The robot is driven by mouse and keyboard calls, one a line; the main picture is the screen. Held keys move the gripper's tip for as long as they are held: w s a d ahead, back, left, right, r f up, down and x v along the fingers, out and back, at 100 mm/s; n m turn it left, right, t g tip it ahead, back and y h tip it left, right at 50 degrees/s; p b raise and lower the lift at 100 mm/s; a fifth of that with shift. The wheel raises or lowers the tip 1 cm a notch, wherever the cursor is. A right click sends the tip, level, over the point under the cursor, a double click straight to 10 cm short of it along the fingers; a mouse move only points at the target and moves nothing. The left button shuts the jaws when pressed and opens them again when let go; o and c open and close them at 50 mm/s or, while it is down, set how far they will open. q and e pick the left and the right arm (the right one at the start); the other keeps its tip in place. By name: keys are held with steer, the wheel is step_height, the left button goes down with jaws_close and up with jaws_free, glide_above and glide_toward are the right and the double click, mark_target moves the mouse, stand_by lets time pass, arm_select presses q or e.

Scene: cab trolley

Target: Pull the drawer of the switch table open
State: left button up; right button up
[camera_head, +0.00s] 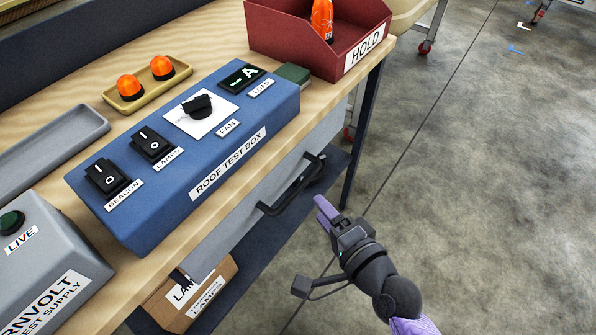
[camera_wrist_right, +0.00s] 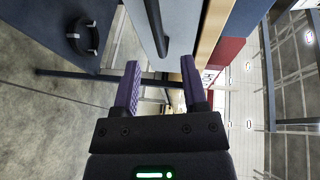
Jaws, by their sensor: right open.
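The switch table's grey drawer front (camera_head: 228,222) lies under the wooden top, and looks closed. Its black bar handle (camera_head: 298,190) stands out from it. In the right wrist view the handle (camera_wrist_right: 156,28) runs down from the top edge along the drawer front (camera_wrist_right: 181,25), its end just ahead of the space between my fingertips. My right gripper (camera_head: 325,208), with purple fingers, is open and empty, just right of the handle and apart from it in the head view. It also shows in the right wrist view (camera_wrist_right: 159,64). My left gripper is not in view.
A blue roof test box (camera_head: 190,195), a grey supply box (camera_head: 60,265) and a red HOLD bin (camera_head: 290,50) stand on the table top. A cardboard LAMPS box (camera_head: 165,312) sits on the shelf below. The floor (camera_head: 480,190) at right is clear.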

mark_target(302, 189)
steer(key=b+x, duration=0.2)
steer(key=x, duration=0.6)
steer(key=shift+w+a+f+b, duration=0.1)
steer(key=shift+a+f+b, duration=0.1)
steer(key=shift+b, duration=0.1)
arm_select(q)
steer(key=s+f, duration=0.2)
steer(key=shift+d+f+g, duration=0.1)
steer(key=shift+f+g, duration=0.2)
arm_select(e)
steer(key=shift+c, duration=0.2)
steer(key=shift+d, duration=0.1)
jaws_close()
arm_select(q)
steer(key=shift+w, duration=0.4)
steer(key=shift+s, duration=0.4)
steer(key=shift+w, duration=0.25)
